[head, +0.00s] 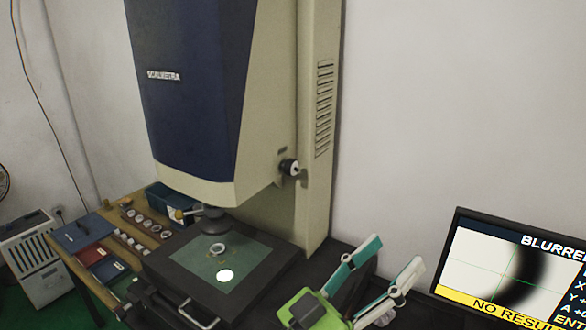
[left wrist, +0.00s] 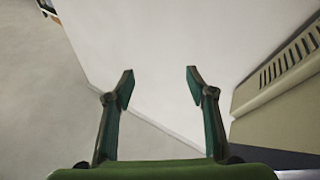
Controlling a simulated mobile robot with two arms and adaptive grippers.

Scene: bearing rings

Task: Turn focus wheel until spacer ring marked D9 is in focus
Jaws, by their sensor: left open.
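In the head view, a black knob with a small crank (head: 290,168), seemingly the focus wheel, sits on the lower right side of the measuring machine's head (head: 200,90). A pale ring (head: 217,249) lies on the glass stage (head: 245,262) under the lens; its marking is too small to read. The monitor (head: 500,268) shows a dark blurred arc, "BLURRE..." and "NO RESUL...". My left gripper (head: 397,252) is open and empty, to the right of the stage and below the knob, clear of both. In the left wrist view, its fingers (left wrist: 160,82) are apart with only wall between them.
A lit spot (head: 225,275) shows on the stage. The vented column (head: 322,110) stands behind the knob.

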